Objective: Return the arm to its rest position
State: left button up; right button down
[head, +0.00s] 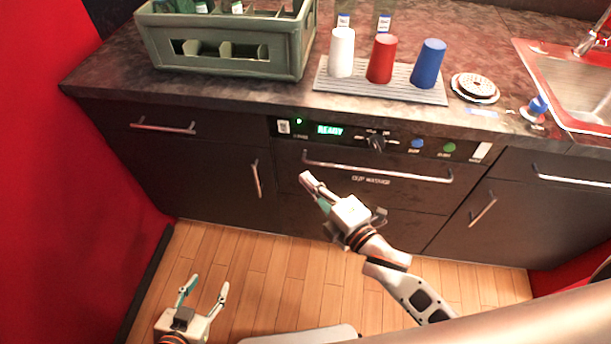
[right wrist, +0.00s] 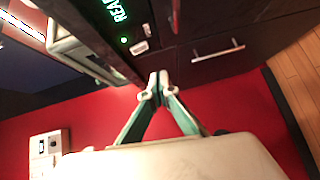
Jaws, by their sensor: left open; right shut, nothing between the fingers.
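My right gripper (head: 312,186) is in front of the dark cup washer (head: 370,180) built in below the counter. Its fingers are shut with nothing between them, and in the right wrist view the fingertips (right wrist: 160,88) meet. The arm reaches in from the lower right of the head view. My left gripper (head: 203,291) is low at the bottom left, over the wooden floor, with its fingers spread and empty. The washer's display reads READY in green, and its drawer front looks closed.
On the counter (head: 110,75) stand a green crate (head: 225,62) and a ribbed grey mat (head: 330,84) with a white cup (head: 341,52), a red cup (head: 381,58) and a blue cup (head: 428,63). A sink (head: 575,85) is at right. Bar handles (head: 378,172) stick out from the fronts.

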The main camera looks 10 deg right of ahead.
dwell(0.4)
pick_arm(q)
jog(key=shift+s+d+r+p, duration=0.1)
jog(key=shift+s+r+p, duration=0.2)
jog(key=shift+p, duration=0.45)
pick_arm(e)
jog(key=s+d+f+m+g+h, duration=0.5)
jog(key=s+d+f+m, duration=0.7)
jog(key=s+f+m, duration=0.4)
jog(key=shift+s+d+f+m, duration=0.3)
jog(key=shift+f+m, duration=0.1)
jog(key=shift+m, duration=0.8)
pick_arm(q)
jog(key=shift+w+r, duration=0.15)
jog(key=shift+r, duration=0.1)
